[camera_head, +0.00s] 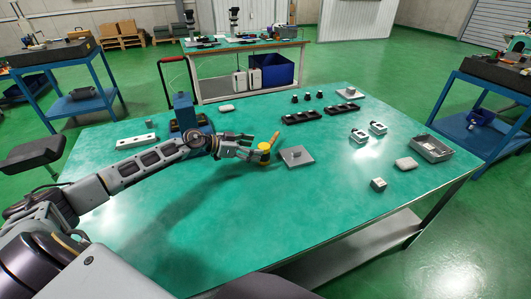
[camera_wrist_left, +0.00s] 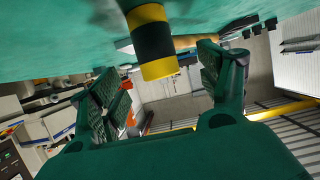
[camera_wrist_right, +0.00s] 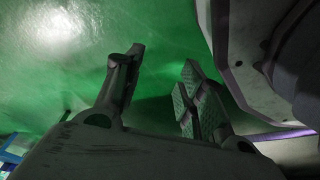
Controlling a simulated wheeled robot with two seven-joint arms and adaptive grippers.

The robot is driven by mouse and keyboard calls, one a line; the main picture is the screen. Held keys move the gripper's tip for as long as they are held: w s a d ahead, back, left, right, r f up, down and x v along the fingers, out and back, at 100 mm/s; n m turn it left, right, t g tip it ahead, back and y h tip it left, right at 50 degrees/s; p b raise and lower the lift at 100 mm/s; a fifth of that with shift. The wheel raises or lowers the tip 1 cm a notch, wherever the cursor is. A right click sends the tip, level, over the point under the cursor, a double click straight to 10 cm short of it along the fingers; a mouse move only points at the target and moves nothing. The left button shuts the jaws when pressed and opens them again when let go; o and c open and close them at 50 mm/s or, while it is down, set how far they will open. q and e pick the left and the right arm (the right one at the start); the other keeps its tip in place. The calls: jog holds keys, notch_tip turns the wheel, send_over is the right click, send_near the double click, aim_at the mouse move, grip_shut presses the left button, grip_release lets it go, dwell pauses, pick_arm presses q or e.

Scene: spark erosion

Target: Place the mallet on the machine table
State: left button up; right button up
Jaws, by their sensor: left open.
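The mallet shows in the head view as a yellow-and-black head (camera_head: 264,147) with a wooden handle (camera_head: 274,137), on or just above the green worktable (camera_head: 230,215). My left gripper (camera_head: 252,149) is open beside the head. In the left wrist view the mallet's black-and-yellow head (camera_wrist_left: 153,45) stands between the open fingers, with visible gaps; its handle points right. A grey plate with a small block (camera_head: 297,156) lies just right of the mallet; I cannot tell whether it is the machine table. My right gripper (camera_wrist_right: 162,58) shows only in the right wrist view, open and empty.
A blue machine-like unit (camera_head: 183,112) stands behind my left forearm. Black trays (camera_head: 301,117), small metal parts (camera_head: 378,128) and a grey bin (camera_head: 431,148) occupy the back and right. The table's front middle is clear.

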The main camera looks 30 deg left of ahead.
aim_at(259, 146)
pick_arm(q)
jog(key=shift+w+d, duration=0.1)
jog(key=shift+w+d+f, duration=0.1)
jog(key=shift+w+d, duration=0.05)
jog(key=shift+w, duration=0.1)
jog(key=shift+w+d+f, duration=0.1)
jog(key=shift+w+d, duration=0.05)
jog(key=shift+w, duration=0.05)
jog(key=shift+b+x, duration=0.35)
jog(key=shift+x, duration=0.5)
jog(key=shift+w+d+f, duration=0.1)
jog(key=shift+w+d, duration=0.25)
jog(key=shift+w, duration=0.1)
jog(key=shift+w+d+f, duration=0.25)
jog(key=shift+w+d, duration=0.05)
jog(key=shift+w, duration=0.05)
pick_arm(e)
jog(key=shift+w+a+r, duration=0.15)
jog(key=shift+a+r, duration=0.15)
jog(key=shift+r, duration=0.25)
jog(key=shift+w+a+r, duration=0.1)
jog(key=shift+a+r, duration=0.2)
jog(key=shift+r, duration=0.2)
pick_arm(q)
jog(key=shift+c, duration=0.4)
pick_arm(e)
jog(key=shift+w+d, duration=0.25)
jog(key=shift+d, duration=0.05)
pick_arm(q)
grip_shut()
